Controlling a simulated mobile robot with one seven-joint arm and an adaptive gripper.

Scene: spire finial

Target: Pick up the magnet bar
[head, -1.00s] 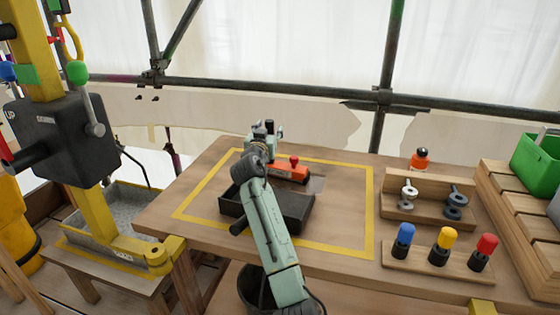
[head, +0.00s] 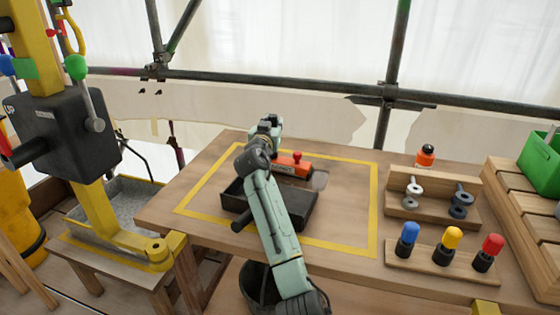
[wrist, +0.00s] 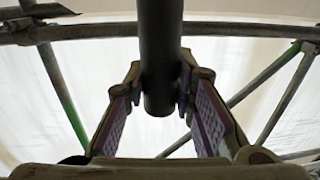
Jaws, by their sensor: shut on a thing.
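My gripper (wrist: 162,80) is shut on a dark round bar (wrist: 160,30), which I take for the magnet bar. In the wrist view the bar comes down from the top edge between the two fingers, and its rounded lower end shows just below the pads. Its upper part is out of that view. In the head view the end of my arm (head: 268,130) is above the far part of the yellow-framed table area, and I cannot make out the fingers or the bar there.
A black tray (head: 298,215) lies on the table below my arm. An orange block with a red knob (head: 294,166) sits behind it. Wooden racks (head: 405,256) with coloured knobs stand at right. A yellow post with a grey box (head: 70,135) rises at left. Scaffold tubes cross behind.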

